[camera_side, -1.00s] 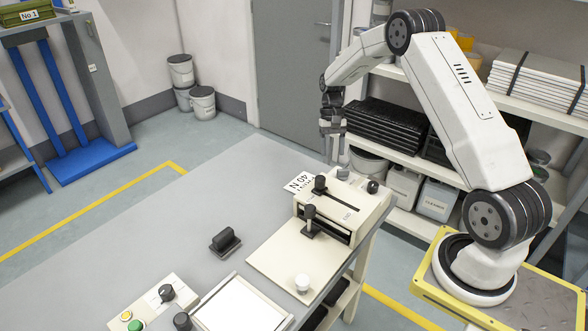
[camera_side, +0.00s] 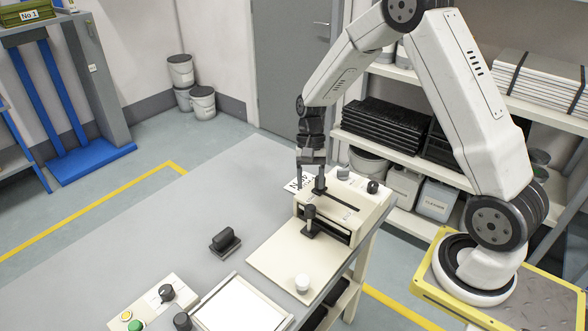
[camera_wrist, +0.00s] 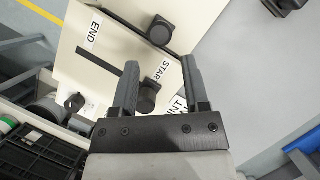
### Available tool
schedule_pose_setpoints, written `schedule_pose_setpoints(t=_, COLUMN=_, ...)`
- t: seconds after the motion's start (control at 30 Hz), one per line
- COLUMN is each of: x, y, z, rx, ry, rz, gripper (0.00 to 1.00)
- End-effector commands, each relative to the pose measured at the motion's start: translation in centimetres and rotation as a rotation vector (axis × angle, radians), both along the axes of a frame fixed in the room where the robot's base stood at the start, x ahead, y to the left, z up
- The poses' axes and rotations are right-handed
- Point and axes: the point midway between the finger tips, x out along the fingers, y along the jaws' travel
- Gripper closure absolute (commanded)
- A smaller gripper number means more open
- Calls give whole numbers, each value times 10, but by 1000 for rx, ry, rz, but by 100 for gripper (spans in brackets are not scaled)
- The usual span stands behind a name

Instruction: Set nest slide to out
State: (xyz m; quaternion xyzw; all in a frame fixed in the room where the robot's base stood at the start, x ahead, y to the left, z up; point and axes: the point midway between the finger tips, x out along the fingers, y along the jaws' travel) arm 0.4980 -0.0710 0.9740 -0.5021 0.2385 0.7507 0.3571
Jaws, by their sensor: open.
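A cream machine (camera_side: 355,205) stands at the table's right end. A black knobbed lever (camera_side: 319,183) stands at the START end of its slot; it also shows in the wrist view (camera_wrist: 147,98). A second black knob (camera_side: 310,215) stands at the front of the machine, also seen in the wrist view (camera_wrist: 160,32). I cannot tell which part is the nest slide. My gripper (camera_side: 312,180) points down, open, close to the START lever; its fingers (camera_wrist: 159,65) look apart, with nothing held.
A black-handled block (camera_side: 225,242) lies on the grey table (camera_side: 170,225). A button panel (camera_side: 155,305) and a white-topped tray (camera_side: 240,308) are at the front. Shelves with black trays (camera_side: 385,130) stand behind. The table's left side is clear.

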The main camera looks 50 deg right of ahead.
Motion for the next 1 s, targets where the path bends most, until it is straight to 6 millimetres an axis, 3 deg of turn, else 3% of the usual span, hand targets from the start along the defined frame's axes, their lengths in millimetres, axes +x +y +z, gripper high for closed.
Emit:
schedule_pose_setpoints(t=0.6, x=-16, y=19, z=-60, rx=1, ry=2, rz=2, gripper=41)
schedule_pose_setpoints(t=1.0, x=-18, y=22, z=-68, rx=0, ry=0, rz=1, gripper=41)
